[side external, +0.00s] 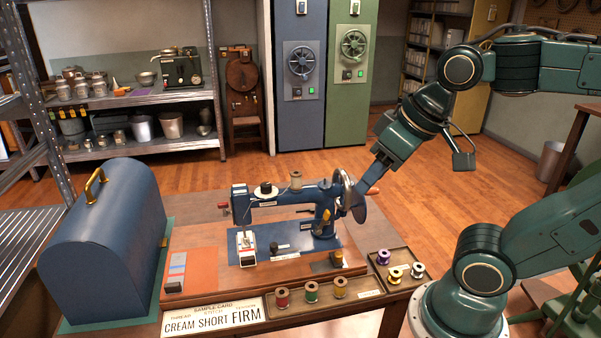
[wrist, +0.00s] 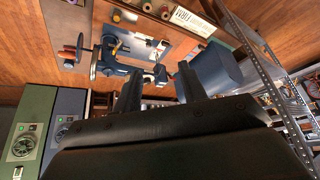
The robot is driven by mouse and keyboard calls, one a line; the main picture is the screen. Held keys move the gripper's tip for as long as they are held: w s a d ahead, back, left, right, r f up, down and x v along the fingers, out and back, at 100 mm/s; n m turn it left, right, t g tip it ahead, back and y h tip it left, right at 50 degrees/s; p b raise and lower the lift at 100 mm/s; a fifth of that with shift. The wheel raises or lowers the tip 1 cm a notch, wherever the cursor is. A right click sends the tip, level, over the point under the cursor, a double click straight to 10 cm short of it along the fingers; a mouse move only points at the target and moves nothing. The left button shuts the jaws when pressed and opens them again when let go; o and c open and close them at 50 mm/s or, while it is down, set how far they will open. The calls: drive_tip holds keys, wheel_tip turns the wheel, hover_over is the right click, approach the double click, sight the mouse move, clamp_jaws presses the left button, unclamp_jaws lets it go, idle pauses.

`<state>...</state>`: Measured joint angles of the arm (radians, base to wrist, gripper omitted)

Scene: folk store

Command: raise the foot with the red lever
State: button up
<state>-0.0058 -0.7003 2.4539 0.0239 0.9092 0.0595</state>
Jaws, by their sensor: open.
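A dark blue sewing machine (side external: 285,203) stands on the table in the side view, and upside down in the wrist view (wrist: 122,66). The small red lever (side external: 223,206) sticks out at the left of its head; I cannot make it out in the wrist view. The presser foot area (side external: 246,248) is under the head, too small to tell its height. My gripper (side external: 357,203) is at the machine's right end, beside the handwheel (side external: 343,188), far from the lever; touching or apart is unclear. In the wrist view its fingers (wrist: 159,82) are spread, with nothing held between them.
A blue domed cover (side external: 105,235) with a brass handle stands left of the machine. Thread spools sit in a tray (side external: 322,307) at the front, beside the sample card sign (side external: 212,318). More spools stand at front right. The space above the machine is clear.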

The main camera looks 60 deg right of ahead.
drive_tip(key=w+d+r+m+g+h, duration=0.15)
drive_tip(key=w+r+m, duration=0.35)
drive_tip(key=w, duration=0.5)
drive_tip(key=m+g+h, duration=0.1)
drive_tip(key=m+g, duration=0.3)
drive_tip(key=m, duration=1.7)
hover_over(224, 209)
drive_tip(key=a, duration=0.3)
drive_tip(key=a+f+x, duration=0.1)
drive_tip(key=a+x, duration=0.2)
drive_tip(key=x, duration=1.2)
drive_tip(key=shift+w+a+f+t, duration=0.15)
drive_tip(key=shift+a+f+t, duration=0.15)
drive_tip(key=shift+f, duration=0.1)
drive_tip(key=shift+d+f, duration=0.1)
drive_tip(key=shift+f, duration=0.1)
drive_tip(key=shift+x, duration=3.9)
drive_tip(key=shift+d+f, duration=0.2)
drive_tip(key=shift+f, duration=0.1)
drive_tip(key=shift+w+d+r, duration=0.1)
